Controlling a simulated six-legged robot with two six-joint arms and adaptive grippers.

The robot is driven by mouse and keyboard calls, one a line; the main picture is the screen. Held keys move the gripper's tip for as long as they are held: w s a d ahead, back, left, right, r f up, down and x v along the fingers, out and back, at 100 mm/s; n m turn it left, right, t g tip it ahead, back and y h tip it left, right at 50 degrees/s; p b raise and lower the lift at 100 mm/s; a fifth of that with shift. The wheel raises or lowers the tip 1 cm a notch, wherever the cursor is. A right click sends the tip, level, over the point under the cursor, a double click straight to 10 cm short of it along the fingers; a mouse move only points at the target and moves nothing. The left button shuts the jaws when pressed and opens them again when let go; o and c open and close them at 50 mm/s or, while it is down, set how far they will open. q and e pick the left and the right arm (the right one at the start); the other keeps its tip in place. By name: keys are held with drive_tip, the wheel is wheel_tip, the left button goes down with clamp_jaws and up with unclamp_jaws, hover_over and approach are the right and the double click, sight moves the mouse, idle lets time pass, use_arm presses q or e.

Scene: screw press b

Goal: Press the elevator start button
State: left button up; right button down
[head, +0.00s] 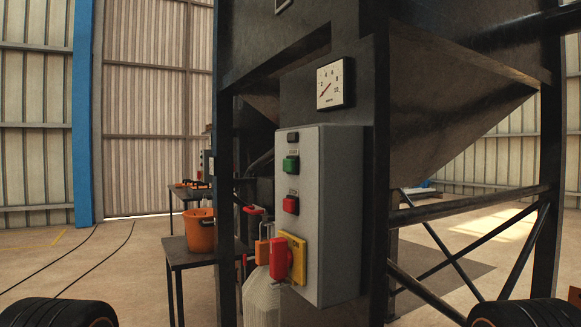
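A grey control box (338,215) is fixed to the dark machine frame in the middle of the head view. Its narrow front face carries a green button (291,164) with a small label above it that is too small to read clearly. A red button (291,204) sits below it. Lower down is a yellow switch plate (297,258) with a red handle (279,258). An orange padlock (263,251) hangs beside the handle. Neither of my grippers shows in the head view, and nothing visible touches the buttons.
A dial gauge (333,84) is mounted above the box. Dark posts and diagonal braces stand right of it. A dark table (200,252) with an orange bucket (201,231) stands at left. Cables lie on the floor at far left, where the floor (80,260) is otherwise open.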

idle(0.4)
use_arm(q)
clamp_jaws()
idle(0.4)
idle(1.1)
